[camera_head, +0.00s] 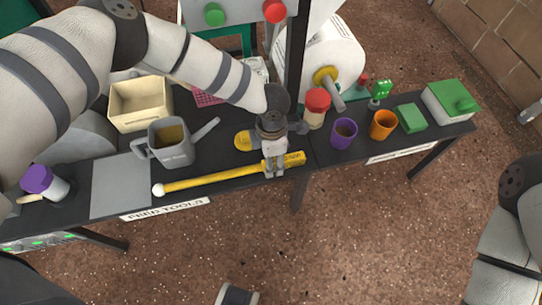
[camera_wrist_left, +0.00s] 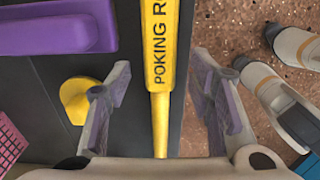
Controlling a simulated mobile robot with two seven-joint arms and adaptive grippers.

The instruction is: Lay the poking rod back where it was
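The poking rod (camera_head: 215,178) is yellow with a pale round tip at its left end and a thicker handle at its right end. It lies along the front edge of the black table. My left gripper (camera_head: 274,170) is over the rod near its handle, pointing down. In the left wrist view the lettered handle of the rod (camera_wrist_left: 160,45) runs between the two fingers of the left gripper (camera_wrist_left: 160,85). The fingers are apart, with a gap on each side of the rod.
A grey jug (camera_head: 172,155) and a cream box (camera_head: 140,104) stand left of the gripper. A red-lidded jar (camera_head: 316,108), a purple cup (camera_head: 343,133) and an orange cup (camera_head: 383,125) stand to its right. A yellow object (camera_wrist_left: 76,100) lies beside the left finger.

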